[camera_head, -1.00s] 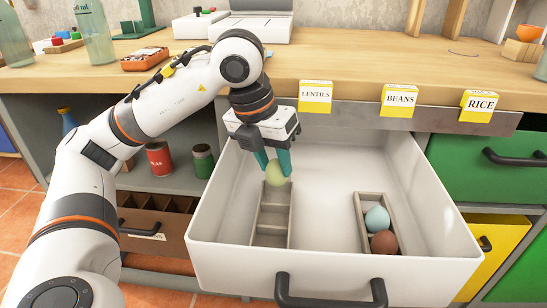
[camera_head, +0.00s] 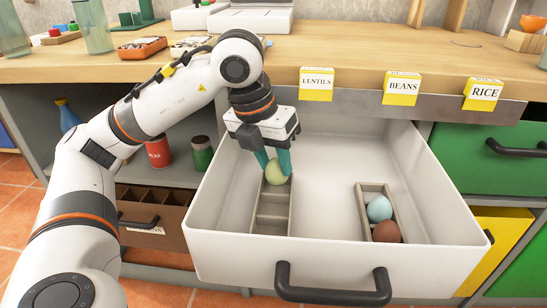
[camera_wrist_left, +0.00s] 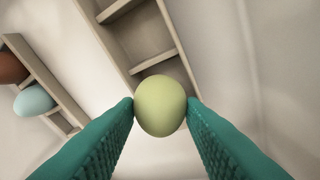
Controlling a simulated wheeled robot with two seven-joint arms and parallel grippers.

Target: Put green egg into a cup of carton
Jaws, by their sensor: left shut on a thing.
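My left gripper (camera_head: 276,165) is shut on the green egg (camera_head: 275,174), a pale yellow-green egg between its two teal fingers. The egg also shows between the fingertips in the left wrist view (camera_wrist_left: 160,106). It is at the far end of the left carton (camera_head: 272,213), a narrow grey-beige tray with dividers inside the open white drawer. I cannot tell whether the egg touches the carton. The carton's cups that show are empty. My right gripper is not in view.
A second carton (camera_head: 362,214) in the drawer's right part holds a light blue egg (camera_head: 379,209) and a brown egg (camera_head: 387,232). The white drawer (camera_head: 325,190) has high walls and a dark front handle (camera_head: 333,291). Its floor between the cartons is clear.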

